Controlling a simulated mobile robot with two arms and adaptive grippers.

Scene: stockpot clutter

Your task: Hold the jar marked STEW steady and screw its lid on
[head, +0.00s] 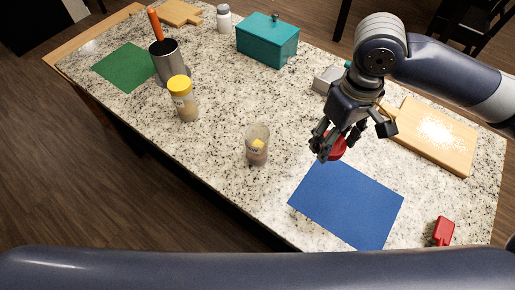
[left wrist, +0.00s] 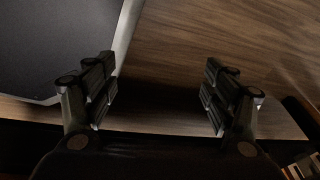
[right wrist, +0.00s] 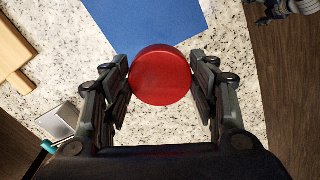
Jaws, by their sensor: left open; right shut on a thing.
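The right wrist view shows the lid (right wrist: 160,76) between both fingers (right wrist: 160,90). My left gripper (left wrist: 160,95) is open and empty in the left wrist view, with wooden floor beyond it and no jar near.
A yellow-lidded jar (head: 182,100) and a grey pot (head: 167,65) with an orange handle stand left of the open jar. A teal box (head: 267,42) is behind. A blue mat (head: 345,205) lies front right, near a cutting board (head: 450,150) and a red object (head: 443,231).

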